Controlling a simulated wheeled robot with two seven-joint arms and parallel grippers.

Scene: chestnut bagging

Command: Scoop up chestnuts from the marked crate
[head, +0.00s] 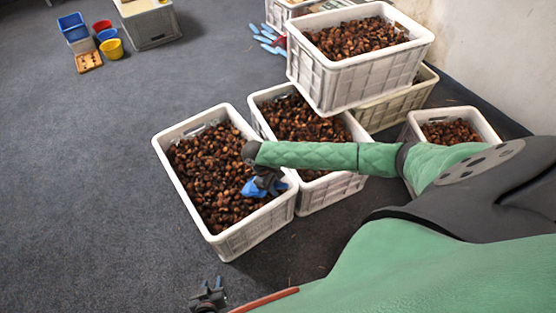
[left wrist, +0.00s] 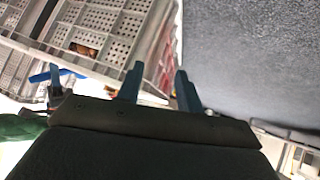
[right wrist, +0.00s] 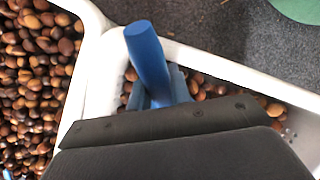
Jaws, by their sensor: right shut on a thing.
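A white crate (head: 168,172) full of brown chestnuts (head: 205,180) stands on the floor left of the other chestnut crates. I cannot make out a clear mark on it. My right gripper (head: 266,180) is above its right side, shut on the handle of a blue scoop (head: 257,189). The scoop's head is low over or touching the chestnuts; the contact is unclear. In the right wrist view the blue handle (right wrist: 148,60) stands between the fingers (right wrist: 158,92). My left gripper (head: 208,295) is outside the crates at the bottom; its fingers are apart and empty in the left wrist view (left wrist: 158,82).
A second chestnut crate (head: 333,188) stands close on the right, under my right forearm. A chestnut crate (head: 350,82) is stacked behind, and another (head: 490,122) stands at right. Blue, red and yellow bins (head: 110,48) are far left. The carpet (head: 80,190) at left is clear.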

